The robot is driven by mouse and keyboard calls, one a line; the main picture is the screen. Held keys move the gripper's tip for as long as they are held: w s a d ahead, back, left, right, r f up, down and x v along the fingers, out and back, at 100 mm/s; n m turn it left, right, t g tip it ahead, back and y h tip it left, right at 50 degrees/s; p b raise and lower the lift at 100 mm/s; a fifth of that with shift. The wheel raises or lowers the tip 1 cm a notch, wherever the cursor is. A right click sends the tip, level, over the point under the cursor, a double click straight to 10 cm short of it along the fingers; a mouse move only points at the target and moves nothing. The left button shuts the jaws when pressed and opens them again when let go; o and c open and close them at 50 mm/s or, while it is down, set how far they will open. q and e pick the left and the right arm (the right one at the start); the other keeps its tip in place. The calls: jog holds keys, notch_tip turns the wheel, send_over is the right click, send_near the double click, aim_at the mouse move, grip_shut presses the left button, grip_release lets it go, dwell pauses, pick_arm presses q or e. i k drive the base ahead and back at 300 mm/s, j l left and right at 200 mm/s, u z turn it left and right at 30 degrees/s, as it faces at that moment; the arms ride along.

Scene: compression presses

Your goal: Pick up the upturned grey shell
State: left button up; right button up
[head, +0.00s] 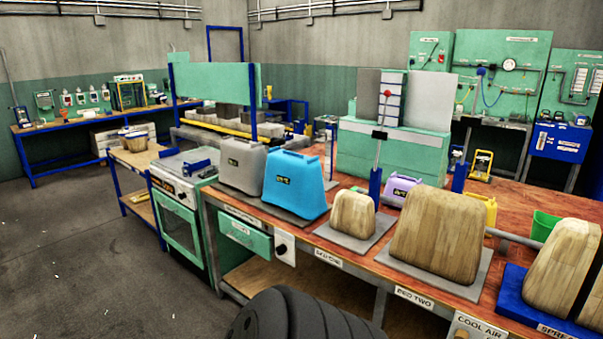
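A grey shell (243,166) with a dark and yellow label stands at the left end of the wooden-topped bench, wide at the bottom and narrower at the top. Its right side is close to a blue shell (293,186), and I cannot tell whether they touch. Neither of my grippers shows in the head view. A dark ribbed rounded part at the bottom middle appears to be my own arm.
Wooden forms (353,214) and (437,238) stand on grey plates along the bench front. A purple container (401,190) and a green bin (544,226) stand behind. A green oven-like cabinet (181,222) adjoins the bench's left end.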

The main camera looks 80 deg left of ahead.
aim_at(242, 162)
jog(key=u, duration=3)
